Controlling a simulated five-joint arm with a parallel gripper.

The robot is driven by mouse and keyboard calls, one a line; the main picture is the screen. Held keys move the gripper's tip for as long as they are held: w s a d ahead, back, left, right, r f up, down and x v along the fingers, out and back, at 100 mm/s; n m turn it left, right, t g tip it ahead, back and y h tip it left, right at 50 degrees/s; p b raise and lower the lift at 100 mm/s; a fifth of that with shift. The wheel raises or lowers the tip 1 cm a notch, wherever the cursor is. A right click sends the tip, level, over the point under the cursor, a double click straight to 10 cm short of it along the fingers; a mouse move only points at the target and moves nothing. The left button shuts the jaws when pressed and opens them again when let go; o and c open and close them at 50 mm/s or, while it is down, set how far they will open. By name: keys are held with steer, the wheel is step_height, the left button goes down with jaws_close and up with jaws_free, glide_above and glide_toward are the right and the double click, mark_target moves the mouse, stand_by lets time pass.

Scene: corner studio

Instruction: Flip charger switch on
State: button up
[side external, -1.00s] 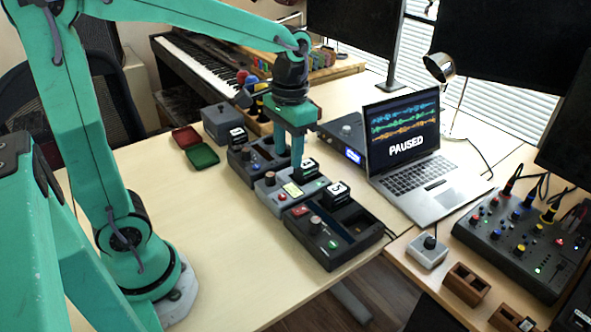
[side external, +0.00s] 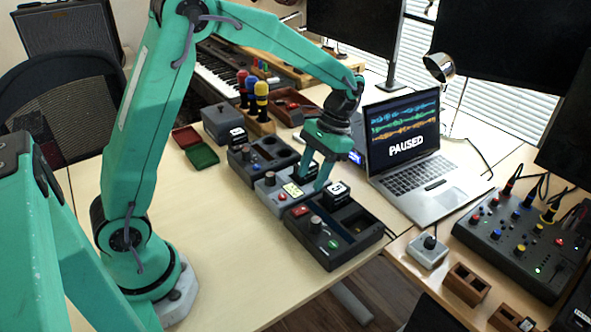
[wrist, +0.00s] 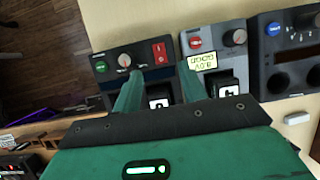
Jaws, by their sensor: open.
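A dark unit (side external: 322,262) stands nearest in the row, with a red rocker switch (side external: 301,210), a knob and a green button. The rocker also shows in the wrist view (wrist: 160,52), between and beyond my fingertips. I cannot read whether it is on or off, nor which unit is the charger. My gripper (side external: 311,180) is open and empty, fingers pointing down above the near end of the grey unit (side external: 266,195) and the dark unit. A black marked block (side external: 337,192) stands by the fingers; it also shows between them in the wrist view (wrist: 158,101).
A third unit (side external: 246,168) with a blue button stands behind. The laptop (side external: 430,185) reads PAUSED at right. Red and green trays (side external: 201,156) lie left. The table front left is clear.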

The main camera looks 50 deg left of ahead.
mark_target(298, 211)
steer(key=shift+f, duration=0.1)
steer(key=shift+x, duration=3.8)
jaws_close()
